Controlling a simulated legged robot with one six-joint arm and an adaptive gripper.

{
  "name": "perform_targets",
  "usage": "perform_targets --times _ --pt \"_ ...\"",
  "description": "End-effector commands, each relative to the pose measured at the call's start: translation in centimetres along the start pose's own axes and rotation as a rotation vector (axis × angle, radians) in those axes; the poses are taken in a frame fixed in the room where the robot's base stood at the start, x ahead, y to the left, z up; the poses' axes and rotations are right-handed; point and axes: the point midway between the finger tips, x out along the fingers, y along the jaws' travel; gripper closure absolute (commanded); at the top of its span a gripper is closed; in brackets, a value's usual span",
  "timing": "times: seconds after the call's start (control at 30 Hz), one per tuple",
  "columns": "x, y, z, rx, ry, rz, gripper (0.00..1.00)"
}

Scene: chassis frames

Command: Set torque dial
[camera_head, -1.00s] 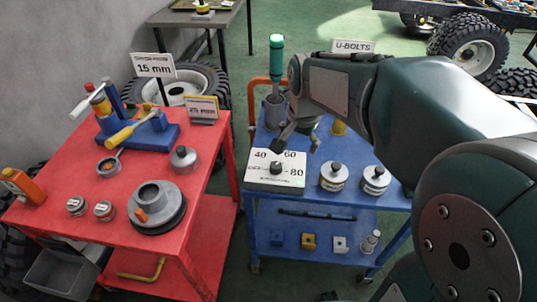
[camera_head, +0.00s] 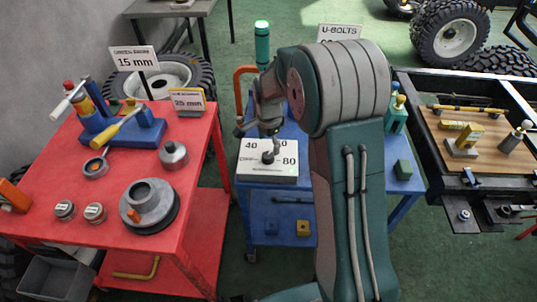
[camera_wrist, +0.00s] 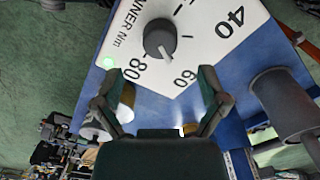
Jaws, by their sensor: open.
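The torque dial is a dark round knob (camera_head: 267,157) on a white panel box (camera_head: 258,174) on the blue cart. The panel is printed 40, 60 and 80; in the head view my gripper hides much of the 60. In the wrist view the knob (camera_wrist: 160,38) shows a pale mark pointing down, roughly toward the 60 side, and the panel (camera_wrist: 205,20) fills the top. My gripper (camera_head: 269,134) is over the panel, just behind and above the knob. In the wrist view its open fingers (camera_wrist: 160,76) are spread below the knob, with nothing between them.
The red cart (camera_head: 200,190) with several parts is left. A dark-framed bench (camera_head: 470,175) is right. My arm covers much of the blue cart.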

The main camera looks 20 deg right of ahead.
Motion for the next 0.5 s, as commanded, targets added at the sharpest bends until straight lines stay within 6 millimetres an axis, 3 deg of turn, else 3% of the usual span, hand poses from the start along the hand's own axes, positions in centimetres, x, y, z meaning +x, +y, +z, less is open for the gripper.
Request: perform_targets --times 0.2,0.5 --pt "3.8 0.0 0.0 -0.001 -0.001 0.002 0.07" --pt "5.4 0.0 0.0 -0.001 0.0 -0.002 0.07"
